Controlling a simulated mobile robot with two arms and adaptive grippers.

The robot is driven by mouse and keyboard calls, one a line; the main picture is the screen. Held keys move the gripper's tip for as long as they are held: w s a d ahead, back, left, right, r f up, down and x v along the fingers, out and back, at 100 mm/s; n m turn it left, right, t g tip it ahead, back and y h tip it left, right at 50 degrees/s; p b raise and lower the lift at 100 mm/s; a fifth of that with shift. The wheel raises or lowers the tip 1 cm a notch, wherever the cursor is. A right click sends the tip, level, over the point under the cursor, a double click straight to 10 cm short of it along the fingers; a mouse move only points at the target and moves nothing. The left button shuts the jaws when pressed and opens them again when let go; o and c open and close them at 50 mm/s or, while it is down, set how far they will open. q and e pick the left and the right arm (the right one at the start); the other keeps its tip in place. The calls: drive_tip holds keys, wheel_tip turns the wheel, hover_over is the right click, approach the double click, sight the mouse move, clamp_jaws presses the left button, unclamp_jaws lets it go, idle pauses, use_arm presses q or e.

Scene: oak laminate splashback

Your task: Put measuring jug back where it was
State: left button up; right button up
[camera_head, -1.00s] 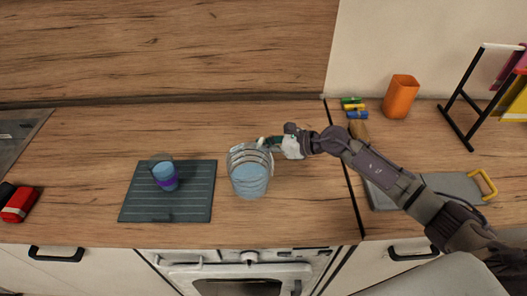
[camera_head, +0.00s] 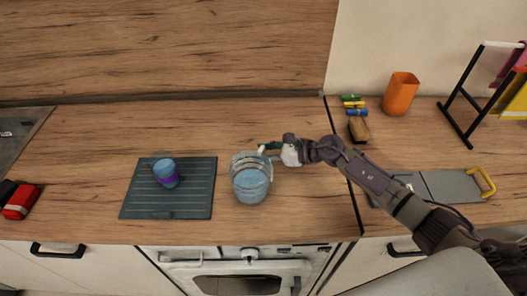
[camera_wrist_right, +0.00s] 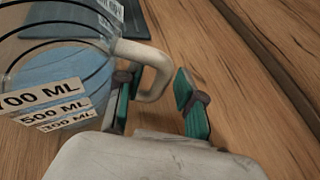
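The clear measuring jug (camera_head: 251,178) stands on the wooden counter, right of the dark ridged mat (camera_head: 140,207), with pale blue liquid inside. In the right wrist view the jug (camera_wrist_right: 62,75) shows printed volume labels, and its pale handle (camera_wrist_right: 155,60) curves toward my gripper. My right gripper (camera_head: 272,148) is at the handle, behind and right of the jug. In the wrist view its green-padded fingers (camera_wrist_right: 152,88) are spread, with the handle's lower end between them, nearer the left finger. My left gripper is out of view.
A glass (camera_head: 166,173) with blue liquid and a purple band stands on the mat. An orange cup (camera_head: 400,94), a brush (camera_head: 358,129), coloured clips (camera_head: 354,105), a grey board (camera_head: 455,187) and a black rack (camera_head: 466,100) are at right. A red item (camera_head: 21,202) lies far left.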

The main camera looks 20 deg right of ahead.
drive_tip(key=shift+r, duration=0.2)
drive_tip(key=b+v, duration=0.3)
drive_tip(key=v, duration=0.9)
drive_tip(key=shift+f, duration=0.15)
